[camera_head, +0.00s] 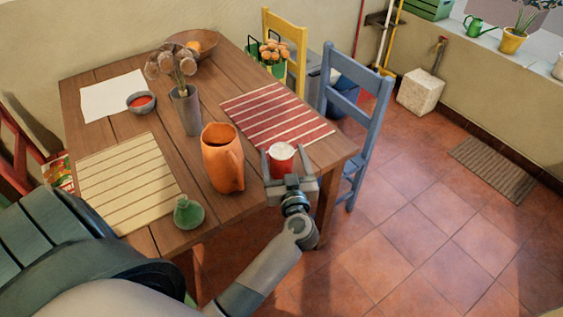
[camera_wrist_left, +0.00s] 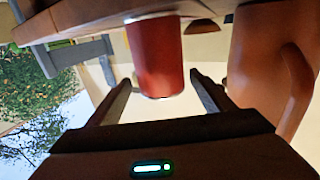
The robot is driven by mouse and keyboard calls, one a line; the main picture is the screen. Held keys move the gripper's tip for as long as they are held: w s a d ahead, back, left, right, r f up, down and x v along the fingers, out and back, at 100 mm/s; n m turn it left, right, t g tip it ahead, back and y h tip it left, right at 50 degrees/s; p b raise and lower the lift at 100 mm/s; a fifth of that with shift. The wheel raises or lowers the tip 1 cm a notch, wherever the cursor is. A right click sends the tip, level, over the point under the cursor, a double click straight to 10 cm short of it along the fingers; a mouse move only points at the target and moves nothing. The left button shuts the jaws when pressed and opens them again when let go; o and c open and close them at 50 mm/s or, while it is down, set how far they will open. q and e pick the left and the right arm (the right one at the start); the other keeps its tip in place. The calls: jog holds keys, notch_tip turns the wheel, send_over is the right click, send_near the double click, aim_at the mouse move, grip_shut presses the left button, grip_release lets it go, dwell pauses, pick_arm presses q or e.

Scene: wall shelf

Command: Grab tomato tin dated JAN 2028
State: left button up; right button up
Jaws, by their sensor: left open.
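A red tin (camera_head: 281,159) with a pale top stands upright at the near right edge of the wooden table. It also shows upside down in the left wrist view (camera_wrist_left: 158,55). No date can be read on it. My left gripper (camera_head: 285,167) is open at the tin, with one finger towards each side of it. In the left wrist view, the open fingertips (camera_wrist_left: 162,79) flank the tin; I cannot tell whether they touch it. My right gripper is not in view.
An orange jug (camera_head: 222,160) stands close to the left of the tin. The table (camera_head: 152,80) also holds a striped red mat (camera_head: 275,112), a grey vase (camera_head: 186,112), a green flask (camera_head: 188,213) and a bowl (camera_head: 140,103). A blue chair (camera_head: 365,110) stands at right. Floor beyond is open.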

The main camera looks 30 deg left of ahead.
aim_at(279, 144)
pick_arm(q)
jog(key=shift+w+a, duration=0.45)
jog(key=shift+a, duration=0.05)
jog(key=x, duration=0.3)
jog(key=shift+a+f, duration=0.1)
jog(key=shift+w+a, duration=0.2)
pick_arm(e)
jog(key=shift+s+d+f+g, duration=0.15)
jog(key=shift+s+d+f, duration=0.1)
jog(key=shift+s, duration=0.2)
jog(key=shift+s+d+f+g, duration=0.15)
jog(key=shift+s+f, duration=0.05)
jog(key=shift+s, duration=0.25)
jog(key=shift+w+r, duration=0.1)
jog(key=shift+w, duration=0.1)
pick_arm(q)
jog(key=c, duration=1.5)
jog(key=shift+o, duration=0.2)
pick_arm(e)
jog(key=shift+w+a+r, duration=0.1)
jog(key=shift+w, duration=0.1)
